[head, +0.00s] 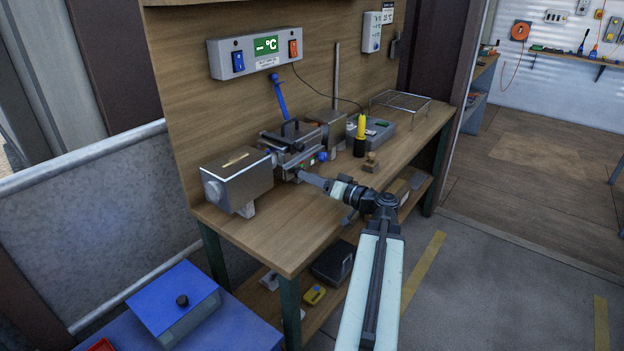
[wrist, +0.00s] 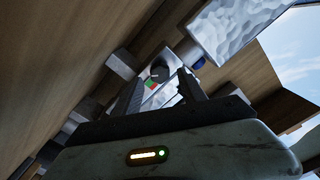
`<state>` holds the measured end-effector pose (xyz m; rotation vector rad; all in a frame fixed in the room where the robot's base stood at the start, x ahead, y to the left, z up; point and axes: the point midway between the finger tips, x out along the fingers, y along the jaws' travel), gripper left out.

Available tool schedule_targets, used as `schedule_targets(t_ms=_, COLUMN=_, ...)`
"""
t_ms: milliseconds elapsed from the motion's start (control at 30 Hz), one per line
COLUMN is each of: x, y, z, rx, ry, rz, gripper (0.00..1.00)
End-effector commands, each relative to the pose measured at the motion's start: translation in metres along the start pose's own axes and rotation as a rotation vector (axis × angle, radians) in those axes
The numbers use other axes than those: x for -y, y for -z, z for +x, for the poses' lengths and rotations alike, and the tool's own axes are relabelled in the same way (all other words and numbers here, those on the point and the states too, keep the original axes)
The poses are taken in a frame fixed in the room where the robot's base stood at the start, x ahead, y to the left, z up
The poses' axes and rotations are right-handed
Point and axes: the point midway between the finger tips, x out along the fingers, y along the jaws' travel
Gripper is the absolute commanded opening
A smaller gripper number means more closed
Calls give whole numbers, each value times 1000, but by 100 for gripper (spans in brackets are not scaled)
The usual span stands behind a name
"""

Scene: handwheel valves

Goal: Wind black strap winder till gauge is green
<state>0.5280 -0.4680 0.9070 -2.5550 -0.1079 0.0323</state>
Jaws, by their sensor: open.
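A small dark round part, which looks like the black strap winder (wrist: 160,73), sits on a pale metal face in the wrist view. Beside it is a small red and green patch, which looks like the gauge (wrist: 151,86); its reading is too small to tell. My gripper (wrist: 160,92) is open, with its two dark fingers on either side of this face and nothing visibly held between them. Whether a finger touches the winder cannot be told. In the head view my gripper (head: 300,175) reaches the front of the grey metal machine (head: 290,150), and the winder cannot be made out there.
A metal box (head: 237,180) stands close left of my gripper on the wooden bench (head: 285,235). The bench's front right is clear.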

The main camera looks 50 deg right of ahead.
Motion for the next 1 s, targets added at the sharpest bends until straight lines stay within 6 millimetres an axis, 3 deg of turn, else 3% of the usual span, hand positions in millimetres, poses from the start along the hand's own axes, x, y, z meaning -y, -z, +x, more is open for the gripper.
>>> schedule_targets(t_ms=167, x=0, y=0, z=0, rx=0, ry=0, rz=-213, gripper=48)
schedule_targets(t_ms=467, x=0, y=0, z=1, rx=0, ry=1, rz=-216, gripper=48)
schedule_targets(t_ms=800, x=0, y=0, z=20, rx=1, ry=1, rz=-214, gripper=48)
schedule_targets(t_ms=1000, x=0, y=0, z=20, rx=0, ry=1, rz=-214, gripper=48)
